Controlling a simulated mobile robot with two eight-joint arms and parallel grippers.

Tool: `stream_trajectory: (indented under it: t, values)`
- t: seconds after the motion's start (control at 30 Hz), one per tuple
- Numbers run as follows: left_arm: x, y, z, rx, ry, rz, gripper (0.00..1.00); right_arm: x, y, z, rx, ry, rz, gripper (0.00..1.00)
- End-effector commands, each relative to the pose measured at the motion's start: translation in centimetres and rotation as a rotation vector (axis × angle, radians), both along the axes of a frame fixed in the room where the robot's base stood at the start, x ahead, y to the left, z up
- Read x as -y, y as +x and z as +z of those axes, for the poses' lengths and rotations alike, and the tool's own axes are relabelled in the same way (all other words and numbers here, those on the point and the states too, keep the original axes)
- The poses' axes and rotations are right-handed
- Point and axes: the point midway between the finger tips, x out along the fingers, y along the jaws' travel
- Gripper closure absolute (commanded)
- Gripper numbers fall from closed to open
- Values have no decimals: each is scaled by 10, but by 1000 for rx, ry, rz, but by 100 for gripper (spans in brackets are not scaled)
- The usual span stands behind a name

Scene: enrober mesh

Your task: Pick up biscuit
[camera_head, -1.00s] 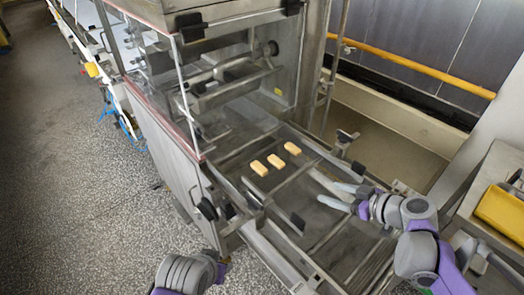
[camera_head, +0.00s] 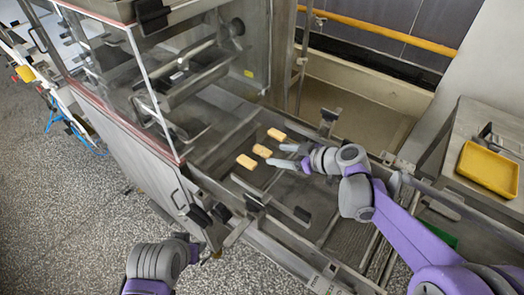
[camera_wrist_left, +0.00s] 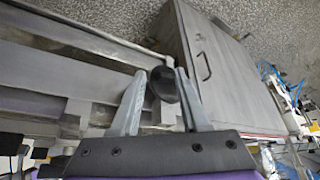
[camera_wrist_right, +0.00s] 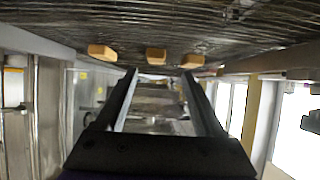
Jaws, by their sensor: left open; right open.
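Three small tan biscuits lie in a row on the mesh belt: a near-left biscuit (camera_head: 246,161), a middle biscuit (camera_head: 262,151) and a far-right biscuit (camera_head: 277,134). The right wrist view shows them too, at left (camera_wrist_right: 102,52), middle (camera_wrist_right: 156,56) and right (camera_wrist_right: 192,61). My right gripper (camera_head: 277,155) is open and empty, its fingertips close to the biscuits on their right side. In its wrist view the middle biscuit lies between and beyond the fingertips (camera_wrist_right: 159,72). My left gripper (camera_wrist_left: 160,73) is open, with a black knob (camera_wrist_left: 165,86) of the machine showing between its fingers.
The steel enrober housing (camera_head: 190,75) with clear panels stands behind and left of the biscuits. Black knobs and rails (camera_head: 275,206) line the belt's near side. A yellow tray (camera_head: 488,168) sits on a steel table at right. Speckled floor (camera_head: 75,235) is open at left.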

Motion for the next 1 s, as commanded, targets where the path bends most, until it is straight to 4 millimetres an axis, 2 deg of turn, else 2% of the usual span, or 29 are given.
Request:
stream_trajectory:
  t: [0.17, 0.37, 0.5, 0.77, 0.87, 1.0]
  values:
    - [0, 0, 1, 0, 0, 0, 55, -9, 8, -5, 1, -1, 0, 30]
    - [0, 2, 5, 3, 0, 0, 55, -28, 29, -16, 1, 1, 1, 30]
    - [0, 2, 4, 3, 0, 0, 55, -39, 36, -25, 1, -1, 0, 30]
    - [0, 2, 4, 3, 0, 0, 55, -40, 37, -26, 0, 0, -1, 30]
    - [0, 2, 4, 3, 0, 0, 55, -40, 37, -26, 0, 0, -1, 44]
    - [0, 2, 4, 3, 0, 0, 55, -40, 37, -26, 0, 0, -1, 69]
